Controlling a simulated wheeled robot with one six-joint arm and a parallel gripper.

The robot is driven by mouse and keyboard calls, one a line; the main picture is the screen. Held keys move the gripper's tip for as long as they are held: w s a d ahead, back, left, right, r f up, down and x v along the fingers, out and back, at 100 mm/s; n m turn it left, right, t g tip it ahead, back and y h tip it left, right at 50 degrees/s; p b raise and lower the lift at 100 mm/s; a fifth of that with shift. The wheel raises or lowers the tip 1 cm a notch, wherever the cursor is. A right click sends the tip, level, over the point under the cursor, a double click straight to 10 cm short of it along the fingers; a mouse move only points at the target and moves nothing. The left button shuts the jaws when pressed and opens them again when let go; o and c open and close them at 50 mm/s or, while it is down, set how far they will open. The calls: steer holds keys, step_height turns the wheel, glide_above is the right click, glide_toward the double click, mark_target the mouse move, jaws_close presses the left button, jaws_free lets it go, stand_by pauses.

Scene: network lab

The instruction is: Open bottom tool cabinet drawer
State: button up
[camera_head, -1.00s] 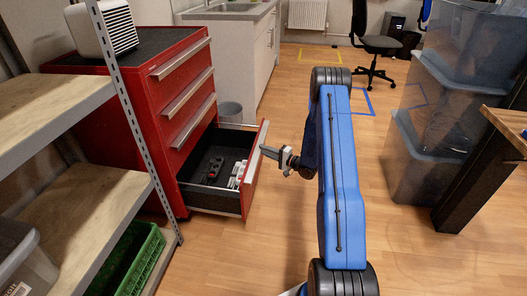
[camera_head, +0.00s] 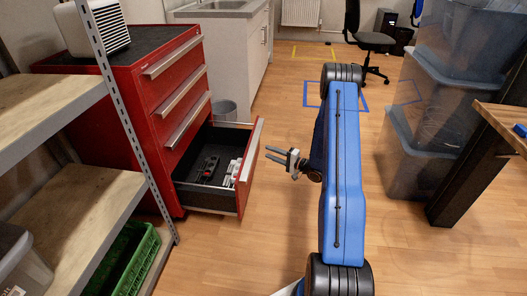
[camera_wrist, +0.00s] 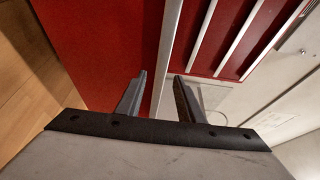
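The red tool cabinet (camera_head: 140,95) stands at the left in the head view. Its bottom drawer (camera_head: 248,178) is pulled well out, and its black inside shows some dark and white items. The upper three drawers are shut. My gripper (camera_head: 272,154) is just right of the open drawer's front, apart from it, with its two fingers spread and nothing between them. In the wrist view my gripper (camera_wrist: 160,85) is open, with the red drawer front (camera_wrist: 110,45) and its pale handle strip (camera_wrist: 168,50) beyond the fingertips.
A grey metal shelf (camera_head: 125,125) with a green crate (camera_head: 135,260) stands at the near left. Clear stacked bins (camera_head: 410,150) and a wooden-topped table (camera_head: 505,125) are at the right. A grey bin (camera_head: 224,110) stands behind the drawer. Floor between is free.

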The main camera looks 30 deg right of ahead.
steer(key=v, duration=1)
steer(key=shift+s, duration=0.2)
steer(key=shift+d, duration=0.1)
steer(key=shift+w, duration=0.1)
